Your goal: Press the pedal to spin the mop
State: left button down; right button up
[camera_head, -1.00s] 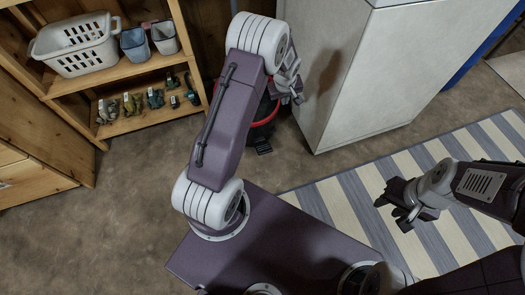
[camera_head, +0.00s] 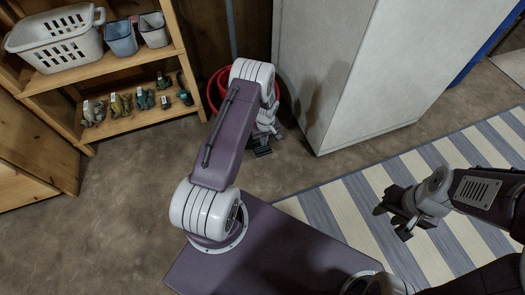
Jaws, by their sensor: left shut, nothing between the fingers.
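The mop bucket with its red rim (camera_head: 213,92) stands on the floor beside the pale cabinet, largely hidden behind my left arm. A grey-blue mop handle (camera_head: 231,30) rises behind it. The dark pedal (camera_head: 262,152) juts out at the bucket's front foot. My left gripper (camera_head: 270,131) is shut and empty, pointing down just above the pedal; whether it touches the pedal I cannot tell. My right gripper (camera_head: 391,222) is open and empty over the striped rug, well away from the bucket.
The pale cabinet (camera_head: 345,75) stands close to the right of the bucket.

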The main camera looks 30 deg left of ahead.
aim_at(265, 154)
pick_arm(q)
jog(key=shift+f, duration=0.15)
jog(key=f+b, duration=0.6)
jog(key=shift+w+a+f, duration=0.2)
jog(key=shift+a+f, duration=0.05)
jog(key=shift+f, duration=0.15)
notch_tip(265, 154, down, 4)
jog(key=b, duration=0.3)
jog(key=shift+r, duration=0.55)
jog(key=p, duration=0.1)
jog(key=s+d+r+p, duration=0.1)
jog(key=shift+s+d+r+p, duration=0.1)
jog(key=shift+s+d+p, duration=0.1)
jog(key=shift+d+p, duration=0.1)
jog(key=shift+s+d, duration=0.3)
jog(key=shift+d, duration=0.05)
